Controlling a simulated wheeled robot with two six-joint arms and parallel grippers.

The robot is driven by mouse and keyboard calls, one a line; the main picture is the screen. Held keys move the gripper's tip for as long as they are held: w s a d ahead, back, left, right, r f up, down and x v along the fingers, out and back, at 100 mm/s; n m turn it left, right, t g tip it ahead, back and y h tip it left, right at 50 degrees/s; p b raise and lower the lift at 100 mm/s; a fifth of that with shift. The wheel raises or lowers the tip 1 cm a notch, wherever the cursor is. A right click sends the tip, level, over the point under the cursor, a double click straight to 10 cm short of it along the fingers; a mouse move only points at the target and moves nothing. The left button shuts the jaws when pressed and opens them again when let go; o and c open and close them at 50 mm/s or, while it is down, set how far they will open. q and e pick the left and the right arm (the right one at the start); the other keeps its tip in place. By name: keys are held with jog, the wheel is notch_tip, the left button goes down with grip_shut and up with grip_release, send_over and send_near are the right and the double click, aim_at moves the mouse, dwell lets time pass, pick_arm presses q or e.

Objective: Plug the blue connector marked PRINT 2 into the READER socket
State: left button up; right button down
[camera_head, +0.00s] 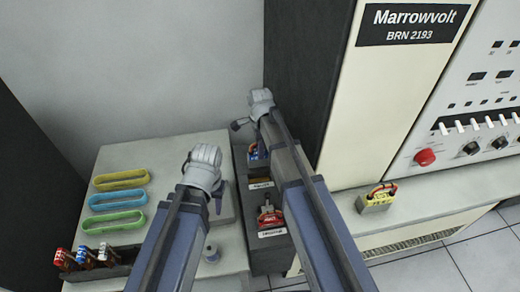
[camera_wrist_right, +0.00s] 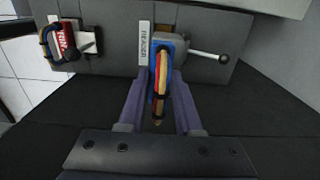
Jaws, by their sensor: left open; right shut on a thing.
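The connector's blue part also shows in the head view (camera_head: 254,152), beside my right arm, which hides much of the socket box (camera_head: 268,258). My left gripper (camera_head: 216,201) is open and empty over the pale table.
A red connector (camera_head: 269,217) sits in the box's nearer socket. A lever with a ball end (camera_wrist_right: 210,57) is beside the blue connector. A yellow connector (camera_head: 377,198) is on the machine ledge. Coloured loops (camera_head: 118,201) and a rack of small connectors (camera_head: 97,265) lie left.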

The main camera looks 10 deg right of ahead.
aim_at(260, 163)
notch_tip(260, 163, down, 3)
jog(key=shift+s+r+b, duration=0.1)
jog(key=shift+r+b, duration=0.1)
jog(key=shift+b, duration=0.75)
pick_arm(q)
notch_tip(260, 163, down, 3)
jog(key=shift+r, duration=0.1)
pick_arm(e)
jog(key=shift+f, duration=0.1)
pick_arm(q)
jog(key=shift+f+b, duration=2.4)
jog(key=shift+b, duration=0.05)
pick_arm(e)
jog(key=shift+f, duration=2.4)
pick_arm(q)
jog(key=shift+f+b, duration=2.35)
pick_arm(e)
jog(key=shift+f, duration=2.35)
jog(key=c, duration=0.5)
grip_release()
jog(key=shift+r, duration=0.1)
pick_arm(q)
jog(key=shift+r, duration=0.15)
